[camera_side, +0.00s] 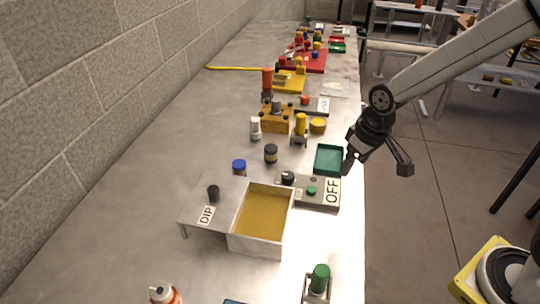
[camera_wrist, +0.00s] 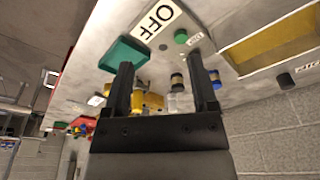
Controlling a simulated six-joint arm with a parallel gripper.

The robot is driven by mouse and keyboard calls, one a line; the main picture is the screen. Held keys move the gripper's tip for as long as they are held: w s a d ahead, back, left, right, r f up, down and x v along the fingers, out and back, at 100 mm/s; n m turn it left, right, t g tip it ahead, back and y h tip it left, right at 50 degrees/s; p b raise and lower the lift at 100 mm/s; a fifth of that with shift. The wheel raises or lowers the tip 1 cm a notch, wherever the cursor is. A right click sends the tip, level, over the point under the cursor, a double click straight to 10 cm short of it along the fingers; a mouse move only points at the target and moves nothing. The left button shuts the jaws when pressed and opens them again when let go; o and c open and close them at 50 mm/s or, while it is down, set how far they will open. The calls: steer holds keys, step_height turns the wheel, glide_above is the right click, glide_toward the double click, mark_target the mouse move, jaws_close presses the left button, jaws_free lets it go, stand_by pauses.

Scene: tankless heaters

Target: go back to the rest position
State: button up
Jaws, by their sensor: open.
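My gripper (camera_side: 374,167) hangs in the air at the right edge of the long table (camera_side: 207,153), near the green tray (camera_side: 328,158) and the panel with the OFF label (camera_side: 333,191). Its two black fingers are apart with nothing held between them. In the wrist view my gripper (camera_wrist: 162,88) also shows open, with the OFF sign (camera_wrist: 157,20) and the green tray (camera_wrist: 124,54) beyond its fingers. No rest position is marked in either view.
A box with yellow contents (camera_side: 262,213) and a DIP label (camera_side: 206,215) stand in front. Several jars and a yellow block (camera_side: 276,119) stand mid-table. A stone wall (camera_side: 90,80) runs along the left. Open floor (camera_side: 430,200) lies right of the table.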

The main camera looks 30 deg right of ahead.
steer(key=s+d+f+m, duration=0.1)
steer(key=s+d, duration=0.3)
steer(key=s, duration=0.3)
steer(key=shift+s+f, duration=0.2)
steer(key=shift+f, duration=0.15)
